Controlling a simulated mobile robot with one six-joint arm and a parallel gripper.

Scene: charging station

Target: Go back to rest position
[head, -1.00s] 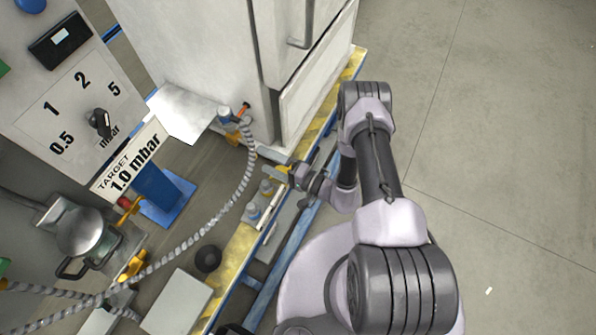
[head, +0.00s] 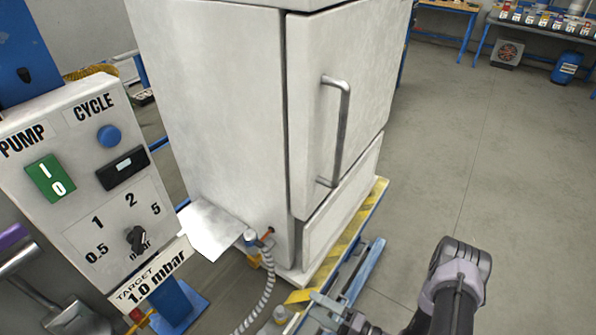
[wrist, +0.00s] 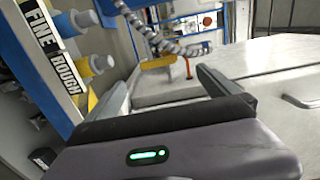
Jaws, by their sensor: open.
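My gripper (wrist: 160,82) is open in the wrist view, its two fingers wide apart with nothing held between them. Beyond the fingers are a grey ribbed hose (wrist: 172,46) and a white panel with a bar handle (wrist: 300,101). In the head view my arm (head: 450,300) shows at the bottom right. My gripper's end lies low at the bottom edge there, partly cut off and hard to make out.
A white cabinet (head: 215,110) with a door handle (head: 341,130) stands in the middle of the head view. A control panel (head: 75,225) with a dial (head: 137,239) is at left. Yellow-and-blue valves (wrist: 90,66) are close left of my gripper. Open floor (head: 480,180) lies at right.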

